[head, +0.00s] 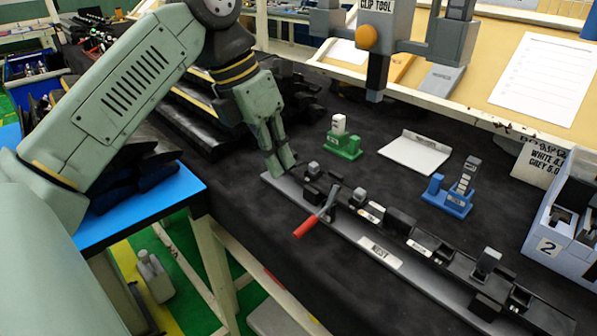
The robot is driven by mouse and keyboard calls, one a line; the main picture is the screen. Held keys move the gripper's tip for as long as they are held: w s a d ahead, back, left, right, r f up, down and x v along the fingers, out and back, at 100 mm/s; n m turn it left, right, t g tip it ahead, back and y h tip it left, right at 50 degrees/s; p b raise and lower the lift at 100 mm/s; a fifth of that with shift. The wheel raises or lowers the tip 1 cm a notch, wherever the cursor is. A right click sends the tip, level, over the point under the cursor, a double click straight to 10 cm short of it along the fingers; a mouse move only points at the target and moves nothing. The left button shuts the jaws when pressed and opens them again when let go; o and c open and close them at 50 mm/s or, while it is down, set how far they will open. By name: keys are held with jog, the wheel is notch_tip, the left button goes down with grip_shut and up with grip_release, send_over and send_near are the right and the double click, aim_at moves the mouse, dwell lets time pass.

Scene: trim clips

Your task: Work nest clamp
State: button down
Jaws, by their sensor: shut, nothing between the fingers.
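The nest (380,252) is a long grey base with a NEST label, running diagonally across the black bench top, with several dark blocks along it. The clamp (306,226) sits on its near edge, left of the label; its red-handled lever sticks out toward the front left, over the bench. My gripper (281,168) points down at the nest's far left end, up and left of the clamp handle and apart from it. Its fingers are shut with nothing between them. Whether the fingertips touch the nest, I cannot tell.
A CLIP TOOL (376,60) hangs above the bench. Behind the nest stand a green holder (343,145), a white tray (414,152) and a blue holder (447,198). A bin marked 2 (560,250) stands at right. Bare bench lies in front of the handle.

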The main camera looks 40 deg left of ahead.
jog(key=r, duration=0.1)
jog(key=b, duration=1)
send_near(302, 227)
jog(key=x, duration=0.7)
jog(key=shift+w+d+r, duration=0.1)
jog(key=shift+w+d, duration=0.05)
jog(key=shift+w, duration=0.15)
jog(key=shift+f+b, duration=0.6)
jog(key=shift+b, duration=0.5)
jog(key=shift+f+t+b, duration=0.35)
jog(key=shift+t+b, duration=0.25)
jog(key=shift+b, duration=0.4)
jog(key=shift+s+d+f, duration=0.1)
